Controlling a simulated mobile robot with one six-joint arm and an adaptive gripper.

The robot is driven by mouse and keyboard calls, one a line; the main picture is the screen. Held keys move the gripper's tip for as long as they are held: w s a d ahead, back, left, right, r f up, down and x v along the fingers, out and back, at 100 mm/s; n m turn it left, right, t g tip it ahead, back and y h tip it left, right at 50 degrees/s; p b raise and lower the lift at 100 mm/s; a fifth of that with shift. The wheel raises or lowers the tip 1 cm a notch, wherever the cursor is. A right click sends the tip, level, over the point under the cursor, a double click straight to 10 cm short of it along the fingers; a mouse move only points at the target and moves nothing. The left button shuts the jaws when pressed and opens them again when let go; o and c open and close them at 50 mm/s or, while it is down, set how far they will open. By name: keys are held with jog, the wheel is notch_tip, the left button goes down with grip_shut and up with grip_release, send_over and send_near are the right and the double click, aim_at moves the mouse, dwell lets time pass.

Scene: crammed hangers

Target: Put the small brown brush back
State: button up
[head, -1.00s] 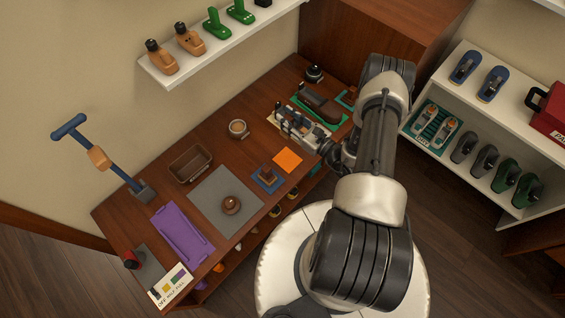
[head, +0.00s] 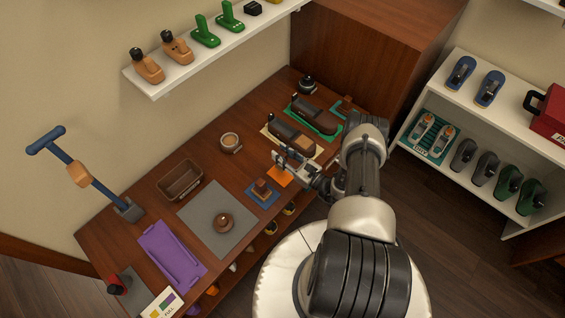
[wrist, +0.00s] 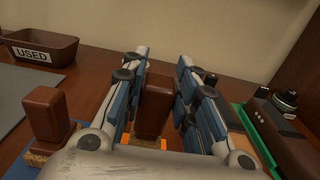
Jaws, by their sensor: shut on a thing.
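My gripper (head: 287,163) is above the orange square mat (head: 280,176) on the wooden bench. In the wrist view its two blue-and-grey fingers (wrist: 160,95) are shut on a small brown brush (wrist: 153,104), a brown block held upright. A strip of the orange mat shows below it (wrist: 150,143). I cannot tell whether the brush touches the mat. In the head view the held brush is mostly hidden by the gripper. A similar brown brush (head: 262,188) stands on the blue mat (head: 252,197) to the left; it also shows at left in the wrist view (wrist: 46,115).
Larger dark brushes lie on the cream mat (head: 268,131) and green mat (head: 297,98) on the right. A brown tray marked USED (wrist: 40,48), a grey mat (head: 200,209) with a round brown knob, and a purple tray (head: 168,252) lie left. A small bowl (head: 230,142) stands behind.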

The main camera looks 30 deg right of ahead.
jog(key=shift+f+b, duration=0.9)
jog(key=shift+f, duration=1.05)
jog(key=shift+f, duration=0.1)
jog(key=shift+f, duration=0.1)
jog(key=o, duration=1)
jog(key=shift+o, duration=0.2)
